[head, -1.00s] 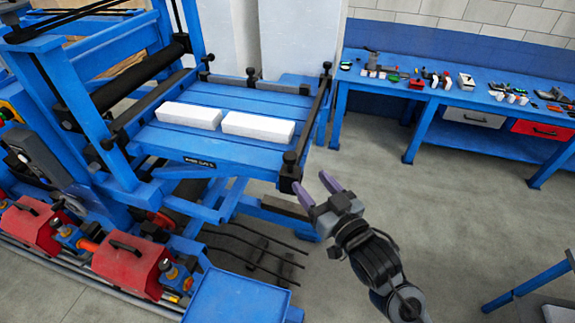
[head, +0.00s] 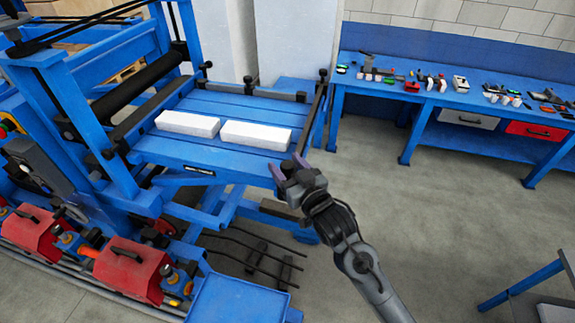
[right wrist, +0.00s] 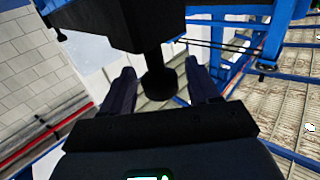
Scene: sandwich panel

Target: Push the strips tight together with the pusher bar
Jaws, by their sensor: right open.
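Two white strips lie end to end on the blue table (head: 215,152): the left strip (head: 188,123) and the right strip (head: 256,135), with a narrow gap between them. The dark pusher bar (head: 315,112) spans the table's right edge, apart from the right strip. My right gripper (head: 286,164) is open at the bar's near end, which it partly hides in the head view. In the right wrist view, a black knob (right wrist: 158,82) under a dark block (right wrist: 120,22) sits between the open fingers (right wrist: 161,88); I cannot tell whether they touch it. My left gripper is out of view.
Black rollers (head: 130,90) stand left of the table. A dark stop rail (head: 255,90) runs along its back edge. A blue workbench (head: 400,95) with small parts stands at the back right.

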